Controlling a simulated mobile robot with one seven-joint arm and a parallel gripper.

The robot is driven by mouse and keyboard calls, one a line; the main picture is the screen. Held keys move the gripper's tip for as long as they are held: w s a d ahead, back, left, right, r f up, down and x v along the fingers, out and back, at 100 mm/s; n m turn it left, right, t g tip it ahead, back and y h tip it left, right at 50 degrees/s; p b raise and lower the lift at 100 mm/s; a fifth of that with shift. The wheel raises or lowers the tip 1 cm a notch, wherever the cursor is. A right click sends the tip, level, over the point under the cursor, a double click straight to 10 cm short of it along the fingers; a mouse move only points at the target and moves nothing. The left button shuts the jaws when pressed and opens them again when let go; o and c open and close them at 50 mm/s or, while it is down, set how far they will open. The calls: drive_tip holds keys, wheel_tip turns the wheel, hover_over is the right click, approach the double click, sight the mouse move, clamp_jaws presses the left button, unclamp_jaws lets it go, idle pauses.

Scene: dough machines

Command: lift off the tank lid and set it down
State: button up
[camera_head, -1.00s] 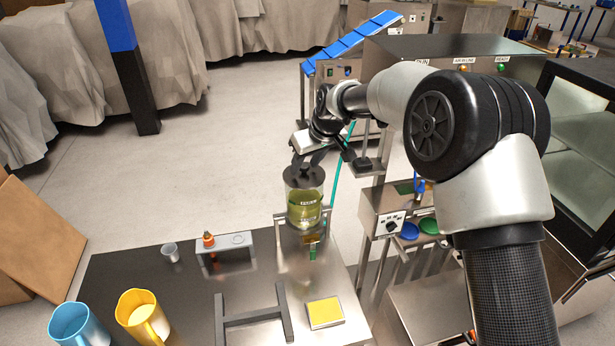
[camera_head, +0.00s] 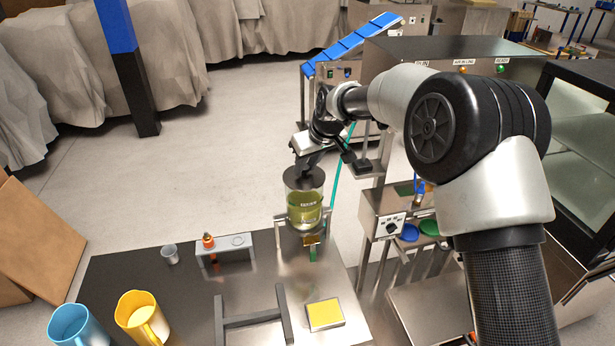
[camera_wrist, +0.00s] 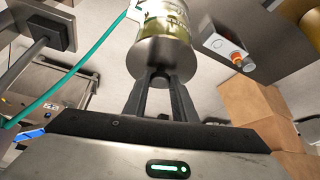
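The tank (camera_head: 305,208) is a clear cylinder with yellow-green liquid, upright on a metal stand at the back of the table. The dark grey tank lid (camera_head: 304,182) sits on its top. My gripper (camera_head: 304,167) is above the lid, its fingers pointing down at the middle. In the wrist view, my gripper (camera_wrist: 160,78) has its two fingers closed in on the lid's small knob, one on each side. The lid's grey disc (camera_wrist: 166,57) shows just beyond the fingertips, with the tank (camera_wrist: 162,18) behind it.
A small metal stand (camera_head: 239,242) with an orange-topped part and a grey cup (camera_head: 170,253) are left of the tank. A yellow pad (camera_head: 325,314), yellow jug (camera_head: 142,317) and blue jug (camera_head: 78,326) are nearer. Bare tabletop (camera_head: 130,272) shows at left.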

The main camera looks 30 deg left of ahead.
sight(307, 168)
drive_tip(key=shift+r+p, duration=2.05)
drive_tip(key=shift+r, duration=1.5)
